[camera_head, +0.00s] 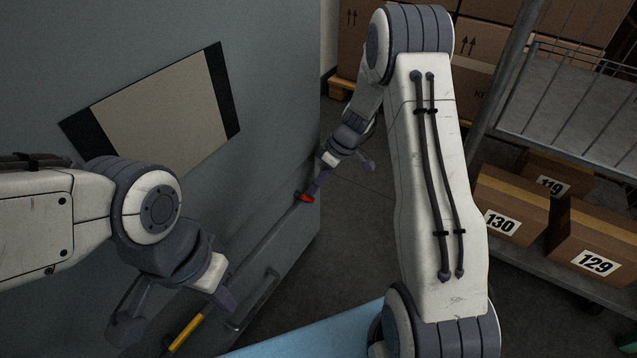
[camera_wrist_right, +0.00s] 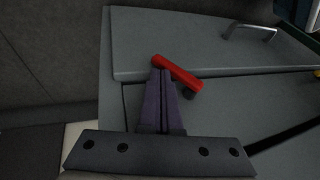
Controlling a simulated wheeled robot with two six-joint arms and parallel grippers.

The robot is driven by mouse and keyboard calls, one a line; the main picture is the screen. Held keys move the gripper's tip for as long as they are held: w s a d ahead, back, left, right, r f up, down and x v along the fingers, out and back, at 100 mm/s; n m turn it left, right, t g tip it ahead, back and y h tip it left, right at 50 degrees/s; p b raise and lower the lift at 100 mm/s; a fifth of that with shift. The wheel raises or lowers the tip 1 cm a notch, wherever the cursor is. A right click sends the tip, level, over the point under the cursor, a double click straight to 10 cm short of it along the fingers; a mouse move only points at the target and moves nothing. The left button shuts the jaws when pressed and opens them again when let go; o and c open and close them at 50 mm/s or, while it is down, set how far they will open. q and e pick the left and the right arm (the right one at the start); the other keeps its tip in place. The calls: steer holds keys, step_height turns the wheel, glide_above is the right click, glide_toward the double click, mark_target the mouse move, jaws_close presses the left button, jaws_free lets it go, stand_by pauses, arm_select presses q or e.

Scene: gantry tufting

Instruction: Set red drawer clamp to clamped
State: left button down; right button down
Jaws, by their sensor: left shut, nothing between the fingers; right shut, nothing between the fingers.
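The red drawer clamp (camera_head: 304,198) is a small red lever on the grey cabinet front, near the cabinet's right edge. It also shows in the right wrist view (camera_wrist_right: 178,73) as a tilted red bar with a dark pivot under its lower right end. My right gripper (camera_head: 316,188) is shut and empty, with its fingertips (camera_wrist_right: 161,73) right at the left part of the red bar; I cannot tell whether they touch it. My left gripper (camera_head: 225,304) is shut and empty, low at the left near a yellow lever (camera_head: 187,332).
The grey cabinet (camera_head: 280,80) fills the left, with a drawer handle (camera_head: 258,298) low on its front. A light blue surface (camera_head: 320,335) lies at the bottom. A wire cart (camera_head: 575,95) with numbered cardboard boxes (camera_head: 510,205) stands at the right. Some dark floor lies between.

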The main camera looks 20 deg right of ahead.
steer(key=shift+f, duration=0.1)
steer(key=shift+f+b, duration=0.2)
steer(key=shift+b, duration=0.1)
